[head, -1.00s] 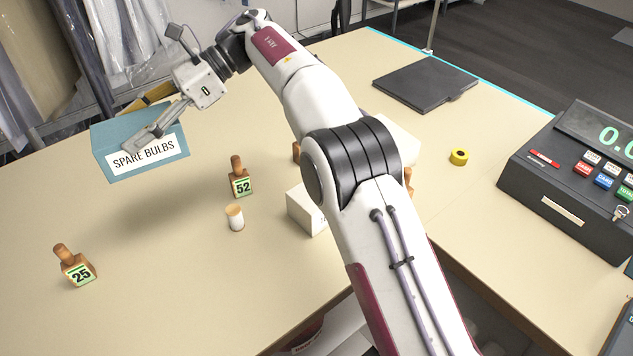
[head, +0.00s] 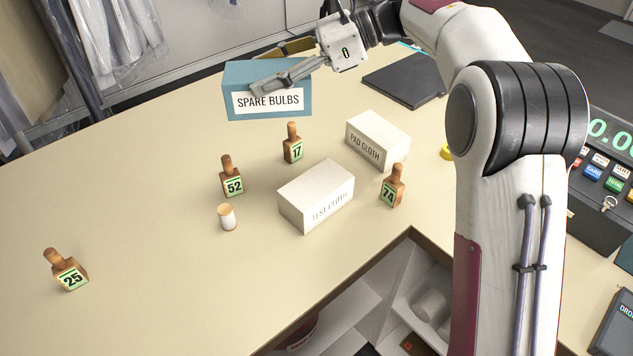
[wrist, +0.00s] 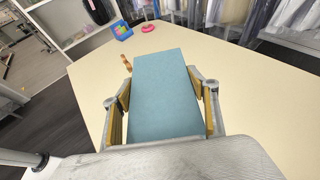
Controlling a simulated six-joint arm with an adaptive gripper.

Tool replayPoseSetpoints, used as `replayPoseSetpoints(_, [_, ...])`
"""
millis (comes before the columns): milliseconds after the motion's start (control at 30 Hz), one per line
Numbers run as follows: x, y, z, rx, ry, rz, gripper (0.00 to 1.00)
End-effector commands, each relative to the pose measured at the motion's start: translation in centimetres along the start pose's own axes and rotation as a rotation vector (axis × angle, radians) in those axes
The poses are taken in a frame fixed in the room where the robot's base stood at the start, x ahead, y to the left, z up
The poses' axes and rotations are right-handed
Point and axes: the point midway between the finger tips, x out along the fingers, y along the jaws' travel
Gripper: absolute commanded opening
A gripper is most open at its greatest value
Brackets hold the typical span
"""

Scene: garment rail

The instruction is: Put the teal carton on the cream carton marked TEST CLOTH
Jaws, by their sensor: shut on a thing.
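The teal carton (head: 238,82), labelled SPARE BULBS, is held up above the table in the head view. My gripper (head: 285,72) is shut on it, with a finger along each side. In the wrist view the teal carton (wrist: 163,95) fills the space between the yellow-padded fingers of my gripper (wrist: 165,105). The cream carton marked TEST CLOTH (head: 316,190) lies on the table, below and to the right of the teal carton. Its top is bare. A similar cream carton marked PAD CLOTH (head: 378,139) stands behind it to the right.
A dark flat pad (head: 404,79) lies behind. The table's left part is mostly clear.

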Motion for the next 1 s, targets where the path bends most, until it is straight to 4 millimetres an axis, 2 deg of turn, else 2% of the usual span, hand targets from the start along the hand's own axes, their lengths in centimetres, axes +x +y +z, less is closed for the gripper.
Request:
replayPoseSetpoints(33, [-1.1, 0.2, -0.4, 0.009, -0.001, -0.020, 0.32])
replayPoseSetpoints(200, [-3.6, 0.9, -2.1, 0.032, -0.001, -0.075, 0.32])
replayPoseSetpoints(500, [-6.3, 2.9, -5.1, 0.063, -0.001, -0.148, 0.32])
replayPoseSetpoints(667, [-6.3, 4.1, -6.7, 0.072, 0.000, -0.165, 0.32])
replayPoseSetpoints(800, [-5.6, 4.9, -8.0, 0.071, -0.001, -0.165, 0.32])
replayPoseSetpoints(1000, [-5.1, 5.0, -9.1, 0.067, -0.001, -0.163, 0.32])
